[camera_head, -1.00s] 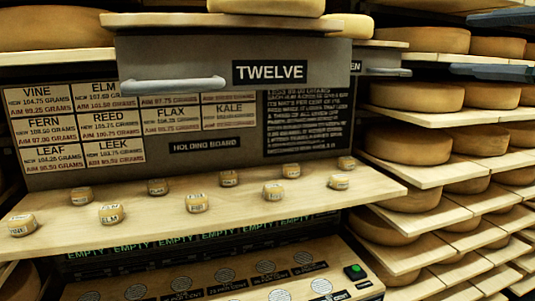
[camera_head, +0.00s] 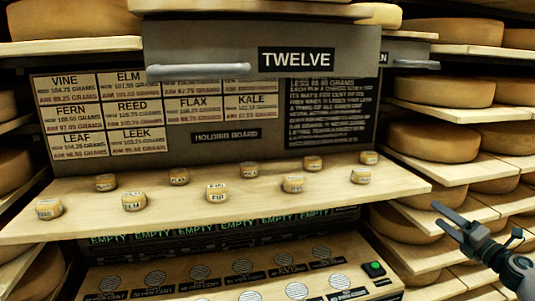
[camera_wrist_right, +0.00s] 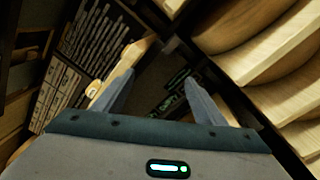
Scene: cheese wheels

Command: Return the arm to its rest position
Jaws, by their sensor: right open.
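My right gripper (camera_head: 444,220) is at the lower right of the head view, in front of the cheese shelves and to the right of the wooden board shelf (camera_head: 235,222). Its two fingers are apart with nothing between them. The right wrist view also shows the open, empty fingers (camera_wrist_right: 160,90), with the board shelf's edge behind the left finger. My left gripper is not in view. Several small labelled cheeses stand on the board shelf, among them one marked ELM (camera_head: 134,202) and one marked FIR (camera_head: 217,192).
A grey drawer marked TWELVE (camera_head: 215,50) with a handle (camera_head: 198,71) is above the holding board (camera_head: 270,120). A panel with round grilles and a green button (camera_head: 373,269) is below. Shelves with large cheese wheels (camera_head: 432,142) fill the right side.

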